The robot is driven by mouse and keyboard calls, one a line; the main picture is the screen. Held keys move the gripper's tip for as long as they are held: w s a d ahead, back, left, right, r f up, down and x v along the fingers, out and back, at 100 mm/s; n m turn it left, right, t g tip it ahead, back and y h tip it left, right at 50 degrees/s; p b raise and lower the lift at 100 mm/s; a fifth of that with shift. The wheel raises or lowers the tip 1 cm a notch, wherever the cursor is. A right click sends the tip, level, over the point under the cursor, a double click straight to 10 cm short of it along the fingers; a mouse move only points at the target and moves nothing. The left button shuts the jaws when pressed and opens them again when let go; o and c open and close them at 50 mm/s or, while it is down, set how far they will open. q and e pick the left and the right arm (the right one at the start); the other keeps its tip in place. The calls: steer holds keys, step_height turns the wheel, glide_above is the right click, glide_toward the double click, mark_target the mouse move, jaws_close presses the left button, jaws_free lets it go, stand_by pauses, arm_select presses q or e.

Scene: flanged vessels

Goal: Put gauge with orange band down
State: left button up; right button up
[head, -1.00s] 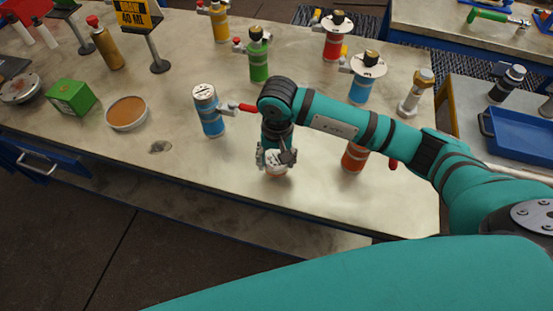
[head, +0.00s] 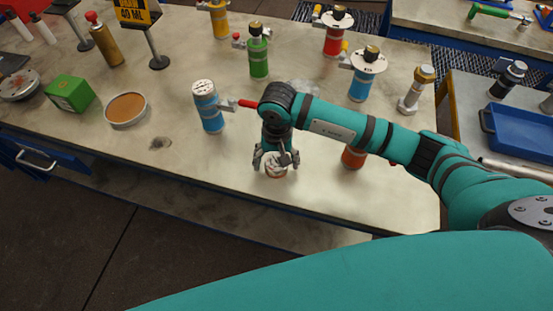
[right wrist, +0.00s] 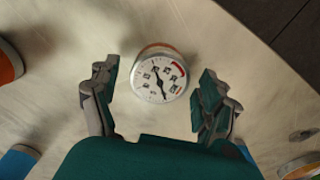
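The gauge with orange band (head: 276,170) stands on the bench near its front edge, its white dial facing up. Its dial (right wrist: 160,78) shows clearly in the right wrist view, with a black needle and a red mark. My right gripper (head: 276,159) is open above and around the gauge. In the right wrist view its fingers (right wrist: 155,97) are spread on both sides, with clear gaps to the dial. The gauge's lower body and most of its band are hidden under the dial. My left gripper is not in view.
A blue-banded vessel (head: 208,108) with a red-handled side valve stands left of my right arm. An orange-banded vessel (head: 353,157) stands right, partly behind the arm. Green (head: 258,52) and blue (head: 362,84) vessels stand farther back. The bench front between gauge and orange vessel is clear.

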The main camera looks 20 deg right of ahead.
mark_target(277, 162)
steer(key=shift+r+p, duration=0.7)
steer(key=shift+p, duration=0.15)
step_height(277, 162, up, 11)
steer(key=b, duration=0.3)
steer(key=shift+r, duration=0.2)
